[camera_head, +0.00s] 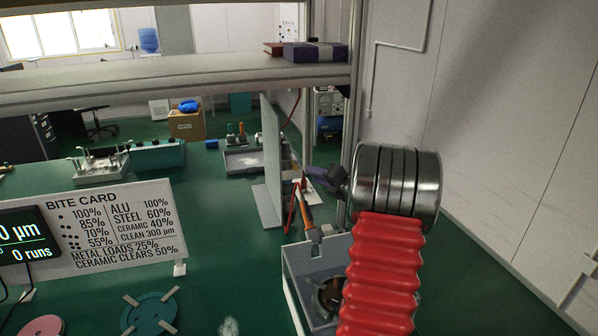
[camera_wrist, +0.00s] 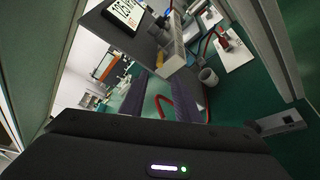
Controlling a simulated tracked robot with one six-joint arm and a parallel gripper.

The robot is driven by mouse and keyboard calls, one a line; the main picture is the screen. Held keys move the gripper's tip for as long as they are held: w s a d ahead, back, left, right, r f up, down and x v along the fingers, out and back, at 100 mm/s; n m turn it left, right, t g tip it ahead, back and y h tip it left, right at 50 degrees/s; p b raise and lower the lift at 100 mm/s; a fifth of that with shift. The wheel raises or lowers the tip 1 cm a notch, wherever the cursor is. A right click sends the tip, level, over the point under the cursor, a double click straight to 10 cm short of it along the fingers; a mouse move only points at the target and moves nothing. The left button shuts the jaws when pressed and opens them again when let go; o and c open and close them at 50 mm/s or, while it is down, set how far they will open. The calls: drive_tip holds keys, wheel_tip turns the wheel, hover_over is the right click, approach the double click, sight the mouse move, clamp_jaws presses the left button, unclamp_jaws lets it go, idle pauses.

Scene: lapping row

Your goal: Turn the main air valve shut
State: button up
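My gripper (camera_head: 322,178) reaches past a grey upright panel at the right of the bench, its dark purple fingers partly hidden by the metal cylinder of my arm. In the wrist view my gripper (camera_wrist: 164,78) shows two purple fingers spread apart with nothing clearly held between them. I cannot pick out the main air valve for certain. A small red fitting (camera_wrist: 224,42) on a white plate (camera_wrist: 236,55) shows at the upper right of the wrist view and may be it. It stands apart from the fingers.
A grey upright panel (camera_head: 272,160) stands close left of my gripper. An orange-handled tool (camera_head: 305,208) and red tubing (camera_head: 291,212) lie near it. A grey box (camera_head: 300,270) is below. An overhead shelf (camera_head: 180,80) crosses above; a wall (camera_head: 500,130) bounds the right side.

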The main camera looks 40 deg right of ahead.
sight(294, 167)
drive_tip(key=x, duration=0.9)
drive_tip(key=shift+w, duration=0.35)
drive_tip(key=shift+f, duration=0.15)
drive_tip(key=shift+c, duration=0.5)
clamp_jaws()
